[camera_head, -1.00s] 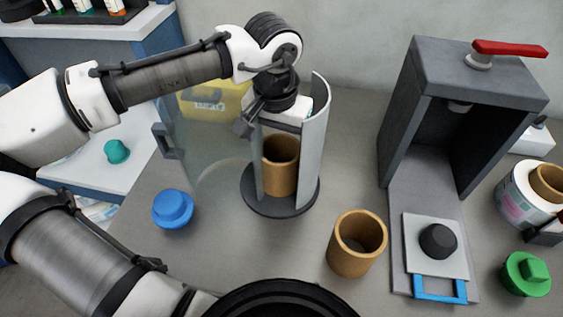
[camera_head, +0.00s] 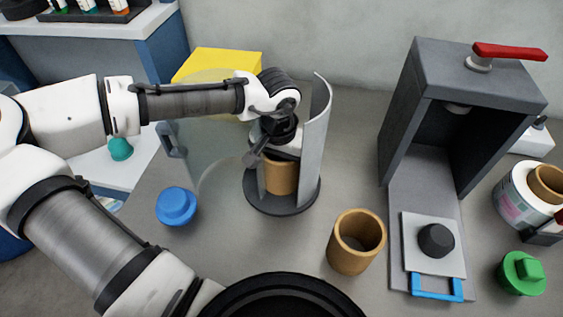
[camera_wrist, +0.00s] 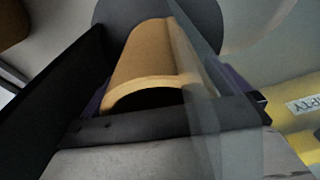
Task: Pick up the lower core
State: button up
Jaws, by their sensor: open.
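A brown cardboard core (camera_head: 280,177) stands upright on the round dark base (camera_head: 283,207) of a holder with a curved grey wall (camera_head: 318,105). My gripper (camera_head: 279,157) is above and around the top of this core, inside the holder, and hides its upper rim. In the wrist view the core (camera_wrist: 150,62) lies between the open jaws, with its rim facing me. I cannot tell whether the jaws touch it. A clear door (camera_head: 212,135) with a grey handle stands swung out to the left of the holder.
A second brown core (camera_head: 356,245) stands on the table at front right. A blue knob-topped piece (camera_head: 176,206) lies left. A grey press (camera_head: 420,130) with a red lever stands right, near a green piece (camera_head: 522,272). A yellow box (camera_head: 218,63) is behind.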

jog(key=c, duration=0.9)
jog(key=shift+r, duration=0.1)
